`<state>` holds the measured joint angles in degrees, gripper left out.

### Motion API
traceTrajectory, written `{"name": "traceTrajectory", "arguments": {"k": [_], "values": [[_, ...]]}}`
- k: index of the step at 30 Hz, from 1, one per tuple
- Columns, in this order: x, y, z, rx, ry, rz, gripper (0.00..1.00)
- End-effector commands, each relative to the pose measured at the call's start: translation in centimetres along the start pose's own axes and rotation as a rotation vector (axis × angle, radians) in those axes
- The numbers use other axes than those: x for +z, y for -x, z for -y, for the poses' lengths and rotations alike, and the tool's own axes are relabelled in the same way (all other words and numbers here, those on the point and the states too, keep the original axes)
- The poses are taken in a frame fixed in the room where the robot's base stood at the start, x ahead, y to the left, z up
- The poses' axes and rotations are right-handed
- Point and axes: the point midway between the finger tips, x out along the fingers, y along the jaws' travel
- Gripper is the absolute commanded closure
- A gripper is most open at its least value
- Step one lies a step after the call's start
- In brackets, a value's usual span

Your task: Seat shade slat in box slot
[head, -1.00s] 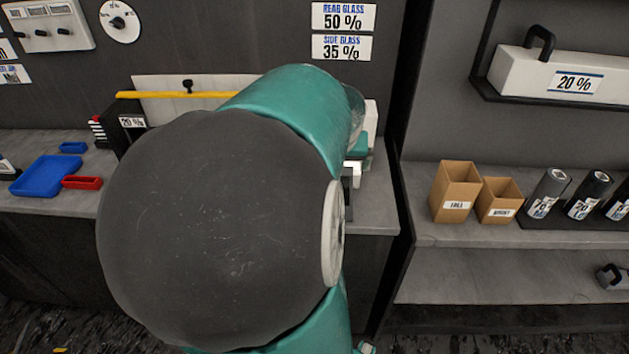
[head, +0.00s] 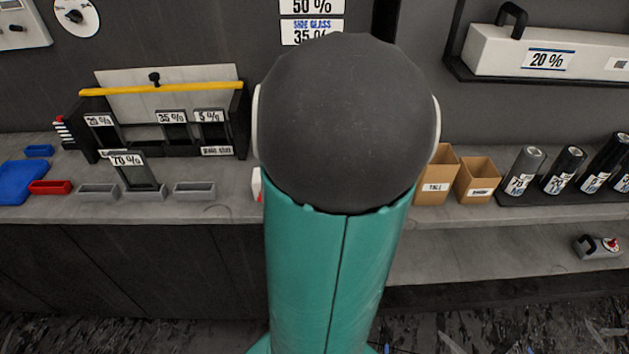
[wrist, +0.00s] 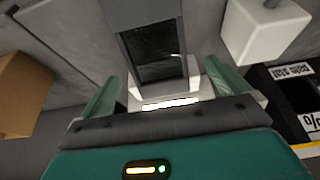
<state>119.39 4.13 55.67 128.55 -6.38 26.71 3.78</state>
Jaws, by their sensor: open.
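The black slat box (head: 241,125) stands at the bench's back left with a yellow bar over it. Slats marked 20 % (head: 100,121), 35 % (head: 171,117) and 5 % (head: 208,116) stand in it, with a gap between the 20 % and 35 % slats. A dark slat marked 70 % (head: 138,172) stands in front of the box in the middle grey holder. In the wrist view, my gripper (wrist: 161,75) is open, and a grey-framed dark panel (wrist: 152,45) shows between its green fingers. I cannot tell whether they touch it. My arm hides the gripper in the head view.
Empty-looking grey trays (head: 97,191) and (head: 195,190) flank the 70 % slat's holder. Blue (head: 22,182) and red (head: 50,187) trays lie at left. Cardboard boxes (head: 437,178) and dark rolls (head: 524,170) stand at right. A white block (wrist: 268,28) is near the right finger.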

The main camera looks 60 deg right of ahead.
Motion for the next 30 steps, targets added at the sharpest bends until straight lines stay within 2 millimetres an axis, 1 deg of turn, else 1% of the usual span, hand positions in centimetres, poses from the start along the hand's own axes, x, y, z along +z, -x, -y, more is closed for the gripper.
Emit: {"name": "traceTrajectory", "arguments": {"k": [5, 15, 18, 25, 26, 30], "values": [[0.0, -1.2, -0.1, -0.003, 0.001, 0.003, 0.00], [0.2, -4.7, -0.3, -0.003, 0.003, 0.001, 0.00], [0.2, -5.2, -0.3, -0.001, 0.002, 0.001, 0.00], [0.2, -5.2, -0.4, 0.000, 0.001, 0.000, 0.00], [0.2, -5.2, -0.4, 0.000, 0.001, 0.000, 0.04], [0.2, -5.2, -0.4, 0.000, 0.001, 0.000, 0.31]]}}
